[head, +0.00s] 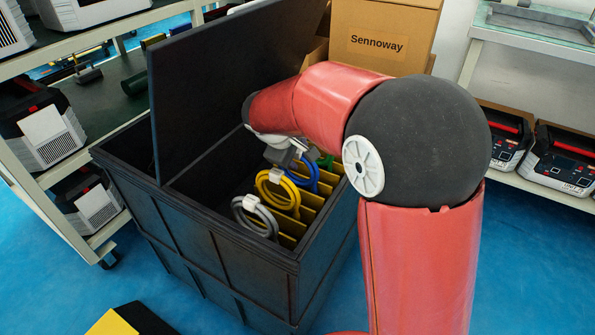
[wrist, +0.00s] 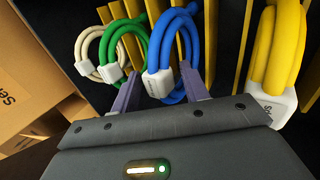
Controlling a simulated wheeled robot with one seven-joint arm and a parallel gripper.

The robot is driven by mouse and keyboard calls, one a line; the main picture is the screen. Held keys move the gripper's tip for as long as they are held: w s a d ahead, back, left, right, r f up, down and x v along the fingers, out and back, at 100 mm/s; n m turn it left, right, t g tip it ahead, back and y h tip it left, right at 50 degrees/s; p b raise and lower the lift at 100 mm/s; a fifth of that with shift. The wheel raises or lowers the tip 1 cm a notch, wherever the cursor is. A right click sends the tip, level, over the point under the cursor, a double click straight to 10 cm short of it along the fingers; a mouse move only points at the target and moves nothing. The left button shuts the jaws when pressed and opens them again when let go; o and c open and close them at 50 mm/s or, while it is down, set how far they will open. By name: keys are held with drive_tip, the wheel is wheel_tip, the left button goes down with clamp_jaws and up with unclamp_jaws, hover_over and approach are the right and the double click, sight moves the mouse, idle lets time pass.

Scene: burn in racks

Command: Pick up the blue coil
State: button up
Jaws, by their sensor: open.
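The blue coil (wrist: 173,45) stands in the black crate between yellow dividers, with a white tag (wrist: 158,83) on its lower part in the wrist view. In the head view the blue coil (head: 303,174) shows partly behind my arm. My gripper (wrist: 158,82) is open in the wrist view, its two purple fingers on either side of the blue coil's tagged end. Whether the fingers touch it cannot be told. In the head view my gripper (head: 287,157) is above the crate, its fingertips mostly hidden.
The green coil (wrist: 117,50) and a beige coil (wrist: 98,50) stand left of the blue one in the wrist view; the yellow coil (wrist: 277,50) is at right. A grey coil (head: 257,218) is nearest in the black crate (head: 215,225). Its raised lid (head: 225,85) stands at left.

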drive_tip(key=shift+w+d+f, duration=0.1)
drive_tip(key=shift+w+f, duration=0.05)
drive_tip(key=shift+f, duration=0.2)
drive_tip(key=shift+c, duration=0.4)
clamp_jaws()
